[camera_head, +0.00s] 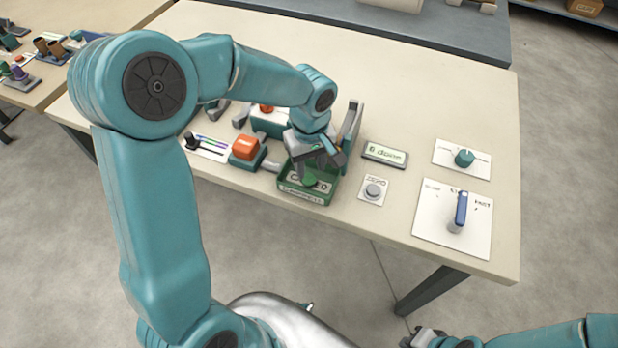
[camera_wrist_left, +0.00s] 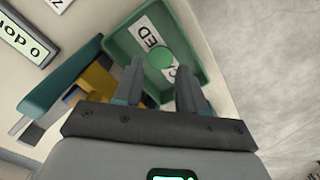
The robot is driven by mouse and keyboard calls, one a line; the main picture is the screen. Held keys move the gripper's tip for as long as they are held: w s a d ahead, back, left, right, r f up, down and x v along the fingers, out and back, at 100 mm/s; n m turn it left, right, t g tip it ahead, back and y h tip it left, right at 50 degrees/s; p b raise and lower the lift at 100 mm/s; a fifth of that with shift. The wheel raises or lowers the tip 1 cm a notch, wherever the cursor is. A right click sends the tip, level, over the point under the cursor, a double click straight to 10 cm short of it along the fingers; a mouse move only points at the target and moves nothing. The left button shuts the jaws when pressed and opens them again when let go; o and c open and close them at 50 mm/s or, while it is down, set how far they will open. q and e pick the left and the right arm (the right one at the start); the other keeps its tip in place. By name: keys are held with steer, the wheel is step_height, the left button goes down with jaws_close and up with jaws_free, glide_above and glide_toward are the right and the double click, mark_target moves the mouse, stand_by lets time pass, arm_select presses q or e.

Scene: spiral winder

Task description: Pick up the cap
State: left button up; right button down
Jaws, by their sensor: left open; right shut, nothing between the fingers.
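The cap looks to be the small green disc (camera_wrist_left: 162,58) in the left wrist view. It lies in a green tray (camera_wrist_left: 204,60), on a white label whose lettering it partly covers. The tray (camera_head: 325,198) also shows in the head view at the table's front edge. My left gripper (camera_head: 322,165) is open above the tray. In the wrist view its two fingers (camera_wrist_left: 160,78) point at the disc, one on either side, with nothing between them; contact cannot be told. My right gripper (camera_head: 424,337) is shut and empty at the bottom edge, away from the table.
An orange button (camera_head: 246,147) stands left of the tray. Right of it are a display (camera_head: 385,153), a grey push button (camera_head: 373,190), a teal knob (camera_head: 464,157) and a blue-handled lever (camera_head: 461,207). The table (camera_head: 430,95) is clear behind these.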

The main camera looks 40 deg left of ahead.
mark_target(310, 180)
arm_select(q)
steer(key=f, duration=0.4)
steer(key=shift+s+a+f, duration=0.1)
steer(key=shift+s+f, duration=0.1)
steer(key=shift+w, duration=0.15)
steer(key=c, duration=0.6)
steer(key=shift+c, duration=0.2)
